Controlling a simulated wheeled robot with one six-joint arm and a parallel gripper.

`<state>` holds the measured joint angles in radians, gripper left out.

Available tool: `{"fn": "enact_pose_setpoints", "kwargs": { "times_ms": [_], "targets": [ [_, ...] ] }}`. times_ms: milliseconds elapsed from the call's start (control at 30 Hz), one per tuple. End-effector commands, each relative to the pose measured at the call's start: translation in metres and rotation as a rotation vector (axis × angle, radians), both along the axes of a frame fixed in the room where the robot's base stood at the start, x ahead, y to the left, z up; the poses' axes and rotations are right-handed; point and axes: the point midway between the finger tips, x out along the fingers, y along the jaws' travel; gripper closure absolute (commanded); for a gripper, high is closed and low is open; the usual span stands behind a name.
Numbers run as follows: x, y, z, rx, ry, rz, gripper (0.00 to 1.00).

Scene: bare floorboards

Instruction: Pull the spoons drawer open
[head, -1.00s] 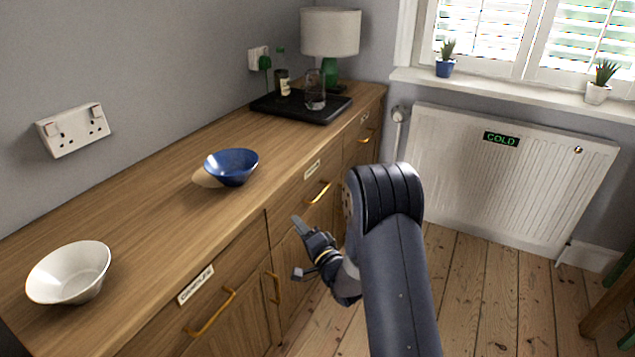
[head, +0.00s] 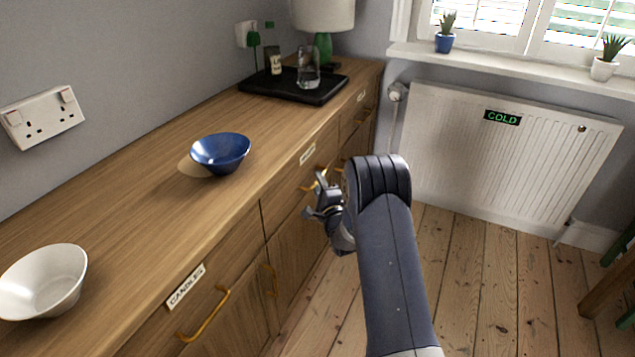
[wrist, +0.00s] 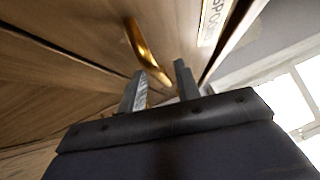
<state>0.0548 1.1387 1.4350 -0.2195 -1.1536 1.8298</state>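The spoons drawer (head: 285,188) is the middle drawer of the wooden sideboard and looks shut. Its label (head: 307,154) is too small to read in the head view, but the wrist view shows the start of the word on the label (wrist: 212,20). The brass handle (head: 307,187) is partly hidden by my gripper (head: 320,196). In the wrist view the handle (wrist: 145,50) runs down towards the space between the fingertips of my gripper (wrist: 158,82). The two fingers are apart. I cannot tell whether they touch the handle.
The candles drawer (head: 235,270) is to the left, with a white bowl (head: 42,283) on the top near it. A blue bowl (head: 220,152) and a black tray (head: 290,90) with a glass stand on the top. A radiator (head: 500,160) is at the back right. Floor (head: 465,285) is clear.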

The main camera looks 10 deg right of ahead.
Motion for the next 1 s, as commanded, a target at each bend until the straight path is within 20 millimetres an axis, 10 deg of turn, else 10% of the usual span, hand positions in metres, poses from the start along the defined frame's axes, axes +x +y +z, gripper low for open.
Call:
{"fn": "enact_pose_setpoints", "kwargs": {
  "times_ms": [467,1000],
  "targets": [
    [0.0138,0.0021,0.0022,-0.001,0.000,0.000,0.68],
    [0.0135,0.0021,0.0020,-0.001,0.001,0.000,1.00]
  ]
}}
